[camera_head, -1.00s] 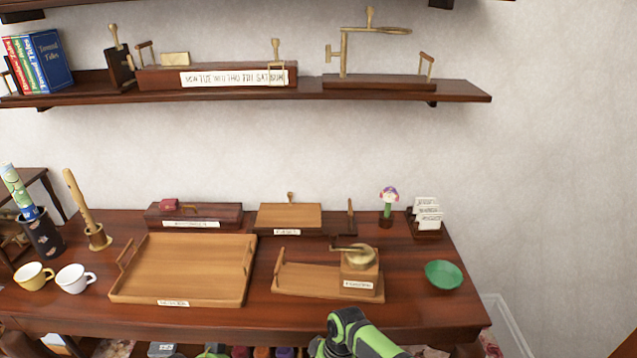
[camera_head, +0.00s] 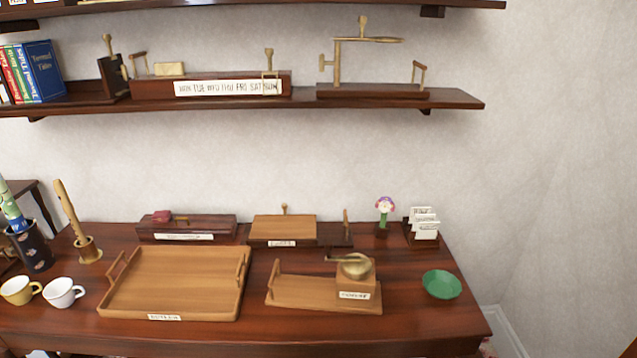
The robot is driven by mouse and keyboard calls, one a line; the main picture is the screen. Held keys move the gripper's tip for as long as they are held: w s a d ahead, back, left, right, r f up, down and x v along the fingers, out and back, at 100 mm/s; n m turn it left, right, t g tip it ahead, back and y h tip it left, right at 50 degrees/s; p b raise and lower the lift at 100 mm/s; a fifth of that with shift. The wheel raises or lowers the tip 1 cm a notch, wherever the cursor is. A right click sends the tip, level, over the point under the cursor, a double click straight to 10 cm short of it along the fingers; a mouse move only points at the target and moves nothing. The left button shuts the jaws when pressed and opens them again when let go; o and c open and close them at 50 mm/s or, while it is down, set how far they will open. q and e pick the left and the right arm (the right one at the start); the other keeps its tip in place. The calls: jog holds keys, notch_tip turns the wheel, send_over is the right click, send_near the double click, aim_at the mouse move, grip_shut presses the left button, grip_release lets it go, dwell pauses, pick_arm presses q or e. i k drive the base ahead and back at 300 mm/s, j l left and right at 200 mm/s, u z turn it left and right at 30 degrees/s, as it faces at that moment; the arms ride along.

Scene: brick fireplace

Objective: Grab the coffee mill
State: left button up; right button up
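The coffee mill (camera_head: 355,281) is a small wooden box with a brass top and a crank handle pointing left. It has a white label on its front. It stands upright at the right end of a flat wooden board (camera_head: 302,292) with a raised handle at its left end. The board lies on the dark wooden table (camera_head: 275,334), right of the middle. Neither of my grippers shows in the head view.
A large wooden tray (camera_head: 175,284) lies left of the mill, with two cups (camera_head: 63,293) further left. A green bowl (camera_head: 441,285) is at the right. Boxes (camera_head: 282,231) and a flower (camera_head: 384,215) stand behind. A shelf (camera_head: 450,98) hangs above.

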aim_at(356, 289)
jog(key=i+j, duration=0.25)
jog(key=i+j+z, duration=0.2)
jog(key=z, duration=0.25)
jog(key=i+j+z, duration=0.15)
jog(key=z, duration=0.3)
jog(key=k+j, duration=0.05)
jog(key=j, duration=0.05)
